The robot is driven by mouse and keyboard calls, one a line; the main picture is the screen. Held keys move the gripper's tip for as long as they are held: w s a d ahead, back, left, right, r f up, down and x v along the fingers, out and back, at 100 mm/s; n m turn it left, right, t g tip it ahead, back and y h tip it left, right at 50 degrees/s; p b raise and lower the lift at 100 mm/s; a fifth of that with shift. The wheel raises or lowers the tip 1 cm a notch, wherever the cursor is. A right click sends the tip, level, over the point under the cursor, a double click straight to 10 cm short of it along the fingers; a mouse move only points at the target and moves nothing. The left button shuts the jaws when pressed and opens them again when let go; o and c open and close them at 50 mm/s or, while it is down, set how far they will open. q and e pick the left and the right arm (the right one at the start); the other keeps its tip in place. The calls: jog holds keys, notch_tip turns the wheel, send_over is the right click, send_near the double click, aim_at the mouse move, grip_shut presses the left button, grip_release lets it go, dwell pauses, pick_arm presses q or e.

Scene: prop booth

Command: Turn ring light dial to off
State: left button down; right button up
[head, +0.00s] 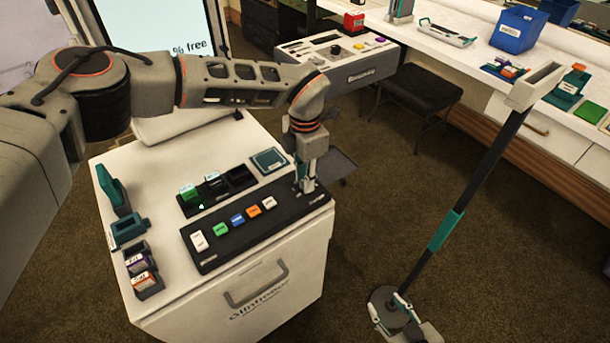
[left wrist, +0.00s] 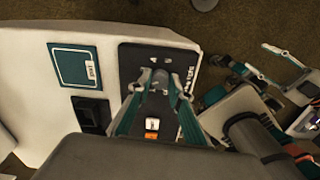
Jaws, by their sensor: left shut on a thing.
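The black control panel (head: 258,228) lies on the white cabinet top and carries a row of coloured buttons. My left gripper (head: 306,185) points down at the panel's right end. In the left wrist view, my left gripper (left wrist: 158,82) has its fingers closed on both sides of a dark dial (left wrist: 157,101). The dial is mostly hidden by the gripper in the head view, and its setting cannot be read. My right gripper (head: 390,308) is low at the bottom right, away from the panel, with its fingers apart and nothing between them.
Behind the panel are a black tray (head: 214,190) with a green block and a teal square pad (head: 270,161). Teal and dark holders (head: 128,230) line the cabinet's left side. A tall pole (head: 480,180) stands on the right. Carpet between cabinet and counter is mostly clear.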

pick_arm(q)
jog(key=n+p, duration=0.1)
jog(key=n, duration=0.2)
jog(key=shift+n, duration=0.4)
jog(key=n+p, duration=0.1)
jog(key=n, duration=0.5)
jog(key=shift+p, duration=0.4)
jog(key=n, duration=0.3)
jog(key=shift+p, duration=0.3)
jog(key=n, duration=0.3)
jog(key=shift+n+p, duration=0.3)
jog(key=shift+p, duration=0.05)
jog(key=shift+n, duration=1.5)
